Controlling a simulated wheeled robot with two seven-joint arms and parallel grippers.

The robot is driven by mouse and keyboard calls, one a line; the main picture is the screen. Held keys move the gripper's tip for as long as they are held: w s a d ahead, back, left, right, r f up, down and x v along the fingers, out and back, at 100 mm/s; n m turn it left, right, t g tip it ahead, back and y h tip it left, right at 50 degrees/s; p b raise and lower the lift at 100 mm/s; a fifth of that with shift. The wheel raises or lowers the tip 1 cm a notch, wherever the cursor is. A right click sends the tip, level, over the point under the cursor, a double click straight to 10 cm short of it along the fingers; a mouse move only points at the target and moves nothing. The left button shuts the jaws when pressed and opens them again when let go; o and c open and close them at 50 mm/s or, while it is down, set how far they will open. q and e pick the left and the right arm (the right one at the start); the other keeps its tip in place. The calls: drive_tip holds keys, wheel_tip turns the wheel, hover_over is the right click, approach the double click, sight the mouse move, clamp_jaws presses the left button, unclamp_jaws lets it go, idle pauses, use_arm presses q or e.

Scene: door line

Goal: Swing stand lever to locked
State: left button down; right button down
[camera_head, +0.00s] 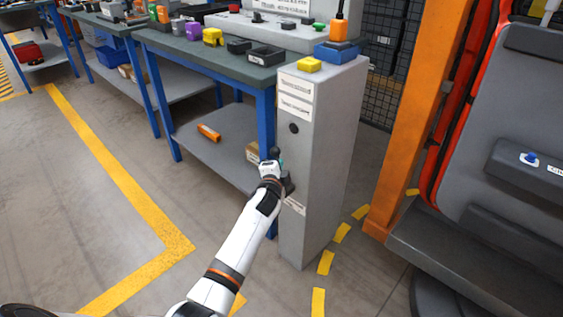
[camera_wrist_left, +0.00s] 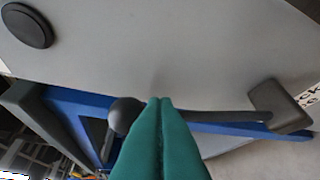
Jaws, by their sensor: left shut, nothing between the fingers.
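The stand (camera_head: 320,160) is a tall grey pillar. Its lever has a dark hub (camera_head: 288,184) low on the front face, just above a small label (camera_head: 294,206). In the left wrist view the hub (camera_wrist_left: 280,107) is at right, and a dark rod runs left to a black ball knob (camera_wrist_left: 124,115). My left gripper (camera_head: 277,160) is at the lever. Its teal fingers (camera_wrist_left: 160,102) are shut together with nothing between them. The tips overlap the rod beside the knob and hide part of it; I cannot tell whether they touch. My right gripper is not in view.
A workbench (camera_head: 215,55) with blue legs stands directly left of the stand. An orange post (camera_head: 405,120) and a grey door panel (camera_head: 520,130) are at right. A round black button (camera_head: 294,128) is above the lever. The floor (camera_head: 60,190) at left is clear.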

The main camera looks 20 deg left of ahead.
use_arm(q)
drive_tip(key=shift+w+a+f+n+h+p, duration=0.15)
drive_tip(key=shift+w+a+n+p, duration=0.15)
drive_tip(key=shift+a+p, duration=0.5)
drive_tip(key=shift+w+a+f+n+h+p, duration=0.15)
drive_tip(key=shift+w+a+n+p, duration=0.1)
drive_tip(key=shift+a+p, duration=0.5)
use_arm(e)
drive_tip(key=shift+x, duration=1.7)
use_arm(q)
drive_tip(key=shift+a+r, duration=0.1)
drive_tip(key=shift+r+g, duration=0.1)
drive_tip(key=shift+g, duration=0.2)
